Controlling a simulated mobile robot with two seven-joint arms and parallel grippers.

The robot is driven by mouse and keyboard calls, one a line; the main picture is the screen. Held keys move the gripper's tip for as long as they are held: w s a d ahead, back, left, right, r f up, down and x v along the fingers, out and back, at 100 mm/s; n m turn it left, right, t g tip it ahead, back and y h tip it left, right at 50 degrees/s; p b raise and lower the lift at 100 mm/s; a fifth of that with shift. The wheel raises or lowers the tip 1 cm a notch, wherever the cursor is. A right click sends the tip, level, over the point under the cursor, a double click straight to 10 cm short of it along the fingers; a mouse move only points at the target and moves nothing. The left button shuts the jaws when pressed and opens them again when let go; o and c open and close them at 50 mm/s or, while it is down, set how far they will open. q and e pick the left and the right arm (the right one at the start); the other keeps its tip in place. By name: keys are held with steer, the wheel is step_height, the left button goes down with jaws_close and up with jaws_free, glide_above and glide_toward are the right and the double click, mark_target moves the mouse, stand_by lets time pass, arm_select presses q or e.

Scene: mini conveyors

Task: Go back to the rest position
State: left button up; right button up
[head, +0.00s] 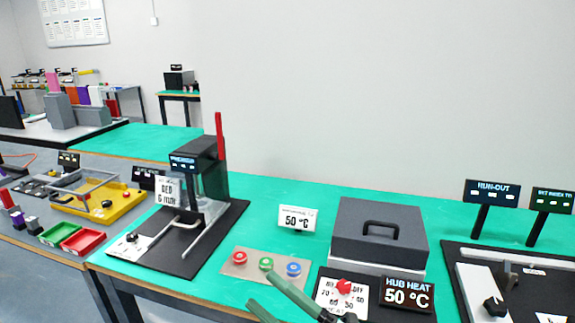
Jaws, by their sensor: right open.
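My right gripper (260,290) comes in at the bottom edge, with two green fingers spread apart and nothing between them. Its fingertips show in front of the board (240,258) with red, green and blue round pieces, close to the bench's front edge. Whether the fingers touch the bench cannot be told. The rest of that gripper is mostly cut off by the frame. My left gripper is not in view.
A grey lidded box (350,232) and a HUB HEAT 50 °C display (407,294) stand right of the gripper. A black press (207,165) with a red lever stands left.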

steer(key=s+d+f+m+t+h+p, duration=0.1)
steer(key=d+f+m+t+h, duration=0.1)
steer(key=d+f+m+h, duration=0.6)
steer(key=s+d+f+m+t+h+p, duration=0.1)
steer(key=d+f+m+t+h, duration=0.1)
steer(key=d+f+m+h, duration=0.6)
steer(key=s+d+f+m+g+h+p, duration=0.1)
steer(key=s+d+f+m+g, duration=0.2)
steer(key=s+f, duration=1.1)
steer(key=m+g, duration=0.3)
steer(key=m, duration=0.2)
steer(key=shift+d+m+h+p, duration=0.2)
steer(key=shift+m+h+p, duration=0.1)
steer(key=shift+h, duration=0.1)
steer(key=shift+f, duration=0.1)
steer(key=shift+c, duration=0.3)
